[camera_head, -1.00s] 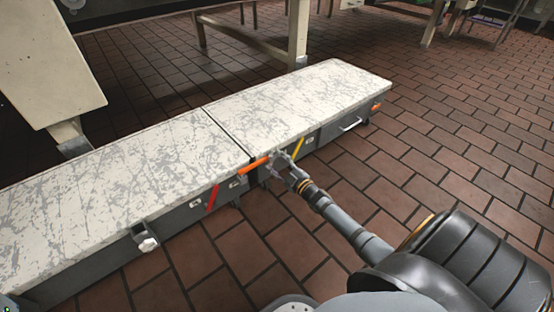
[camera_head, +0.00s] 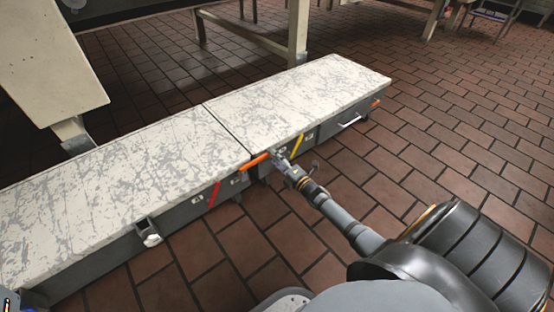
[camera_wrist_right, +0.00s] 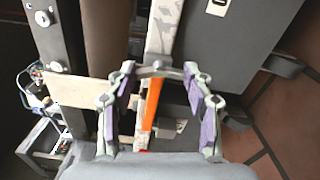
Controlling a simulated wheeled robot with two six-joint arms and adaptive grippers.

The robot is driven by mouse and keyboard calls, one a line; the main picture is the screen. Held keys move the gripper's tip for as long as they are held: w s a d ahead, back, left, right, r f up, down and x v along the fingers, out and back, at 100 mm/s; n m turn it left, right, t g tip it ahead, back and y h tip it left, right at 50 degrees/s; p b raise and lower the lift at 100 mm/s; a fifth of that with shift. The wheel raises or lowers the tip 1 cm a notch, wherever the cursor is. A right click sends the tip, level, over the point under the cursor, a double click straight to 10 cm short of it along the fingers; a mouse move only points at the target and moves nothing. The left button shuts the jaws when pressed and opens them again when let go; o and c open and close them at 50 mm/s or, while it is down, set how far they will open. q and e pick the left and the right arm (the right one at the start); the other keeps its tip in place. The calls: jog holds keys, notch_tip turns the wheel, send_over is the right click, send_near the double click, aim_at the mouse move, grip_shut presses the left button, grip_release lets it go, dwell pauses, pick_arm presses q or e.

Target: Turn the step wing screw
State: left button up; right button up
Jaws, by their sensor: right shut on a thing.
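The step is a long low grey unit with a scratched white top (camera_head: 300,95) running from lower left to upper right in the head view. My right gripper (camera_head: 280,157) is at its front side, near the seam and beside an orange bar (camera_head: 255,162). In the right wrist view my right gripper (camera_wrist_right: 160,70) has its fingers bowed outward and its tips closed on a small grey curved piece, which looks like the step wing screw (camera_wrist_right: 160,71). Much of the screw is hidden by the tips. The orange bar (camera_wrist_right: 149,117) shows between the fingers.
The front side has a red strip (camera_head: 214,194), a yellow strip (camera_head: 297,146), a light knob (camera_head: 151,239) and a handle (camera_head: 349,121). Cream legs (camera_head: 298,32) of a larger unit stand behind. The tiled floor (camera_head: 440,120) at right is open.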

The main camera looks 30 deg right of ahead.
jog(key=shift+n, duration=1.9)
jog(key=o, duration=1.2)
jog(key=shift+s, duration=0.1)
jog(key=s, duration=0.8)
jog(key=s+d, duration=0.1)
jog(key=s, duration=0.3)
jog(key=shift+w+a, duration=0.1)
